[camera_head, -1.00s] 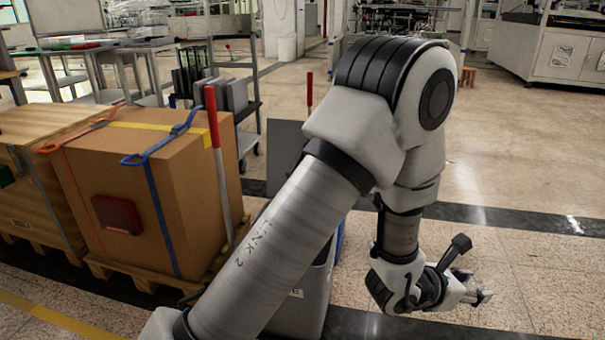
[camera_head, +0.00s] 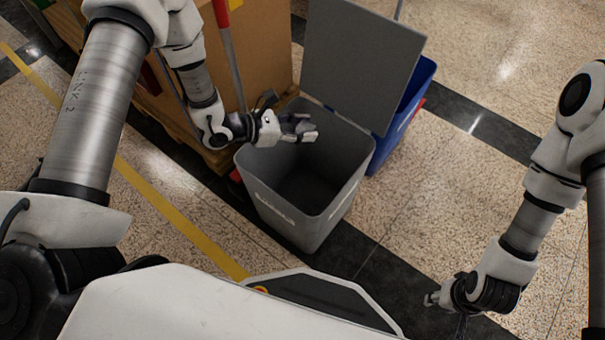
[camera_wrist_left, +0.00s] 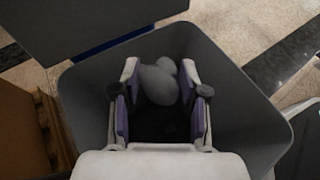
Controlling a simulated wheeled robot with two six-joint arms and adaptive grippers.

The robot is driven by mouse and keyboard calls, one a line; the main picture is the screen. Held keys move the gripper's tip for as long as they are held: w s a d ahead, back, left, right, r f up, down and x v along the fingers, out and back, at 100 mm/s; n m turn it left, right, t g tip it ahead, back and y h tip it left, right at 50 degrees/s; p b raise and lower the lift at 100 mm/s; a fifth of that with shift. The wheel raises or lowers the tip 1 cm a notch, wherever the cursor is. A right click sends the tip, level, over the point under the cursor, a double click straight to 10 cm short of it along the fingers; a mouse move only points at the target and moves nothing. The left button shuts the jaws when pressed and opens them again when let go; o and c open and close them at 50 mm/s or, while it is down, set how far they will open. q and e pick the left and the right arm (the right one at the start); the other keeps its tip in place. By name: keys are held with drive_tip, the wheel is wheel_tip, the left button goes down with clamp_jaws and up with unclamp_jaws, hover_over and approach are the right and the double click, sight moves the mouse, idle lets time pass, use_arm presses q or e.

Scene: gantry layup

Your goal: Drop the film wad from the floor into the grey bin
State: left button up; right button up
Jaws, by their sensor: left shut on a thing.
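The grey bin (camera_head: 345,190) stands open on the floor in the middle of the head view, its lid (camera_head: 362,62) raised at the back. My left gripper (camera_head: 302,128) is over the bin's opening, near its back left side. In the left wrist view, the left gripper (camera_wrist_left: 160,100) is shut on the film wad (camera_wrist_left: 159,84), a rounded grey lump between the purple-lined fingers. The dark inside of the bin lies below it. In the head view the wad is hard to make out. My right gripper (camera_head: 432,298) is low at the right, apart from the bin; its fingers are too small to judge.
A blue bin (camera_head: 408,100) stands right behind the grey bin. A large carton (camera_head: 255,55) on a pallet is at the left, with a red-topped pole (camera_head: 232,60) beside it. A yellow floor line (camera_head: 185,215) runs past. The floor at the right is clear.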

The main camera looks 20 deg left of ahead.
use_arm(q)
wheel_tip(320, 180, down, 6)
drive_tip(key=b, duration=0.3)
drive_tip(key=shift+r+b, duration=0.25)
drive_tip(key=shift+b, duration=0.05)
drive_tip(key=o, duration=0.8)
drive_tip(key=v, duration=1.2)
drive_tip(key=shift+s+d, duration=0.1)
